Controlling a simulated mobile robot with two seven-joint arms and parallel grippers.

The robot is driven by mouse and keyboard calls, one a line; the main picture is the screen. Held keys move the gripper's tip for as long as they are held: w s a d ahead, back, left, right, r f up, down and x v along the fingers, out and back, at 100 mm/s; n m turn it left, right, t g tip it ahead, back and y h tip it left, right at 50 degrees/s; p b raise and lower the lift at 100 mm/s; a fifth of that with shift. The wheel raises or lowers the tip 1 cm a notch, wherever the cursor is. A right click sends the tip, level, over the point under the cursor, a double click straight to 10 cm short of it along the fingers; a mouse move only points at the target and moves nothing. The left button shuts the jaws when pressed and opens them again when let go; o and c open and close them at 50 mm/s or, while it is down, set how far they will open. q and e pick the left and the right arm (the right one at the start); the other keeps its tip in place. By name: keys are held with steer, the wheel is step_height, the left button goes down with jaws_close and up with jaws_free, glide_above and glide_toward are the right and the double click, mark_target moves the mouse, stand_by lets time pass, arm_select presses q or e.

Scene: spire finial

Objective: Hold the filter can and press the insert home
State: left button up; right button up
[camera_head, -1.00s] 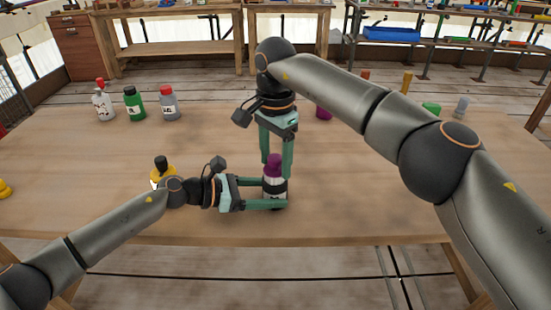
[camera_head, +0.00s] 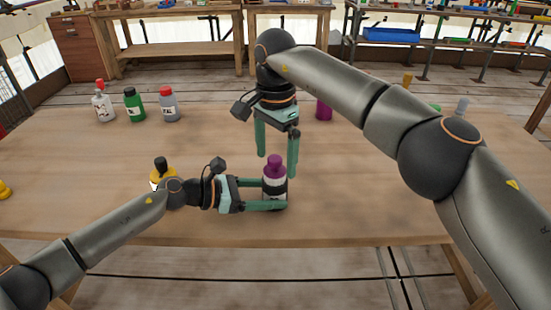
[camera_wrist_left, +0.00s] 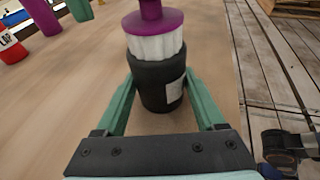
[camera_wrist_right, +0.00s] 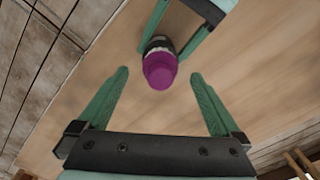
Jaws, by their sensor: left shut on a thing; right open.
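The filter can (camera_wrist_left: 160,86) is black with a pale label and stands upright on the table. The insert (camera_wrist_left: 156,46) sits in its mouth, with white pleats showing above the black rim and a purple top. The purple top also shows in the head view (camera_head: 275,167) and the right wrist view (camera_wrist_right: 160,70). My left gripper (camera_head: 276,194) is shut around the can from the left, one finger on each side. My right gripper (camera_head: 277,166) points down above the can, open and empty. Its fingers are apart from the purple top in the right wrist view.
A yellow can with a black top (camera_head: 162,170) stands behind my left arm. White, green (camera_head: 134,103) and grey bottles stand at the back left. A purple cylinder (camera_head: 323,109) stands behind my right gripper. The table's front edge is close; the left middle is clear.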

steer(key=shift+r, duration=2.75)
steer(key=shift+c, duration=0.4)
jaws_close()
steer(key=shift+f, duration=0.1)
steer(key=shift+f, duration=1.55)
arm_select(q)
steer(key=o, duration=1)
steer(key=shift+c, duration=0.2)
